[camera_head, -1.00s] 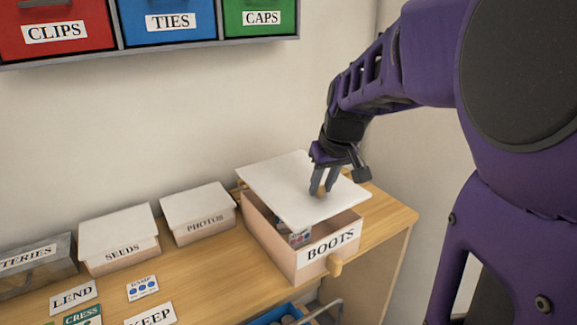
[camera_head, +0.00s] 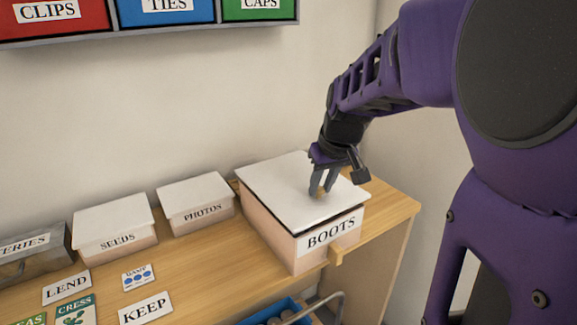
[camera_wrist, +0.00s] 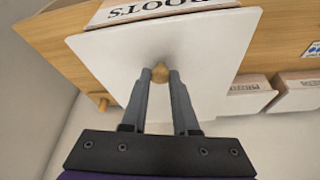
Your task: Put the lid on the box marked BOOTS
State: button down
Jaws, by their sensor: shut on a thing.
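The box marked BOOTS (camera_head: 284,240) stands near the right end of the wooden shelf top, its label facing front. The white lid (camera_head: 283,188) lies over the box's top, nearly level, with a thin dark gap under its front edge. My gripper (camera_head: 318,192) is shut on the lid's small wooden knob (camera_wrist: 160,73), seen between the fingertips in the wrist view. The lid (camera_wrist: 208,75) also fills the middle of the wrist view, with the BOOTS label upside down beyond it. The box's inside is hidden.
Lidded boxes marked PHOTOS (camera_head: 203,220) and SEEDS (camera_head: 117,243) stand to the left. Cards marked LEND (camera_head: 67,288) and KEEP (camera_head: 145,308) lie in front. A blue bin (camera_head: 275,314) shows below. Labelled bins (camera_head: 165,12) hang above; the wall is close behind.

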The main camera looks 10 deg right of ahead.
jog(key=shift+f+b, duration=0.95)
jog(key=shift+f, duration=0.05)
dwell(1.9)
jog(key=c, duration=0.6)
grip_release()
jog(key=shift+r, duration=0.15)
